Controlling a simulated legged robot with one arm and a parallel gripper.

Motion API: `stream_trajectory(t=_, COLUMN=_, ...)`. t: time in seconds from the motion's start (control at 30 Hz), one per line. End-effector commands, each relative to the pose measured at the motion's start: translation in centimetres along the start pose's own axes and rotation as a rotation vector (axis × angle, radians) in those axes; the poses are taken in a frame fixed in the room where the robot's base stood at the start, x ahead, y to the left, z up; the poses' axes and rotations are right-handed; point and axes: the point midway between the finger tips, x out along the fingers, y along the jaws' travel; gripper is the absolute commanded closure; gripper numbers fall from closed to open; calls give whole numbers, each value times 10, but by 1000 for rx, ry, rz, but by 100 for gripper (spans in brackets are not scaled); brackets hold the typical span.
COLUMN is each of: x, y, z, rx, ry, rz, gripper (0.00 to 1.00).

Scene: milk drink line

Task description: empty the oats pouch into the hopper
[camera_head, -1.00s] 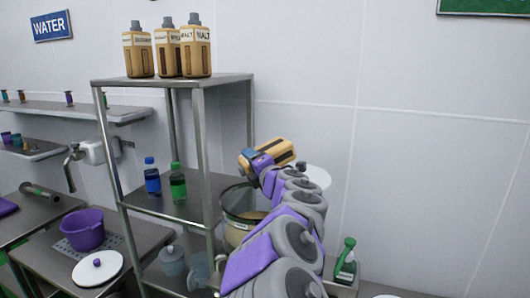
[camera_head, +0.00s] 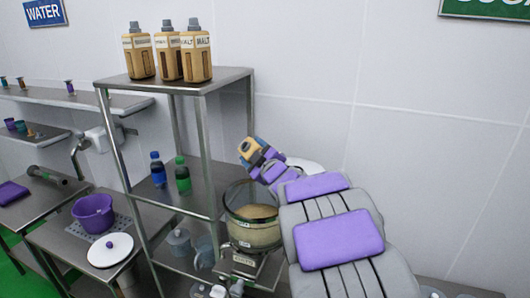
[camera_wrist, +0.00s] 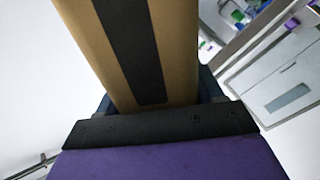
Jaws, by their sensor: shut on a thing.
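My gripper (camera_head: 262,160) is shut on a tan pouch (camera_head: 249,149) with dark bands, taken as the oats pouch; its label cannot be read. In the wrist view the pouch (camera_wrist: 112,35) rises from between the jaws, its dark stripe facing the camera. The hopper (camera_head: 234,197) is a clear round bowl with a dark rim, standing on a metal base. Tan grainy stuff (camera_head: 256,211) lies in it. The pouch is above the hopper's rim in the head view, tilted and apart from it. Its mouth is not clear to see, and no falling stream shows.
A metal rack (camera_head: 178,86) stands left of the hopper, with several tan bottles (camera_head: 197,58) on top. A blue bottle (camera_head: 157,169) and a green bottle (camera_head: 182,174) are on its middle shelf. A purple pot (camera_head: 93,213) and white lid (camera_head: 110,250) are at the left.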

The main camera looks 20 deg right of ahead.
Motion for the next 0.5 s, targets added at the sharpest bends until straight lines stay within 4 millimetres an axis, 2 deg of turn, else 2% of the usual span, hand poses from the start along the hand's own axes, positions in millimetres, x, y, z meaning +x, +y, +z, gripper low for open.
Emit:
stream_trajectory(t=0.1, x=0, y=7, z=-7, rx=138, ry=7, rz=8, gripper=100)
stream_trajectory(t=0.5, x=0, y=14, z=-11, rx=537, ry=24, rz=34, gripper=100)
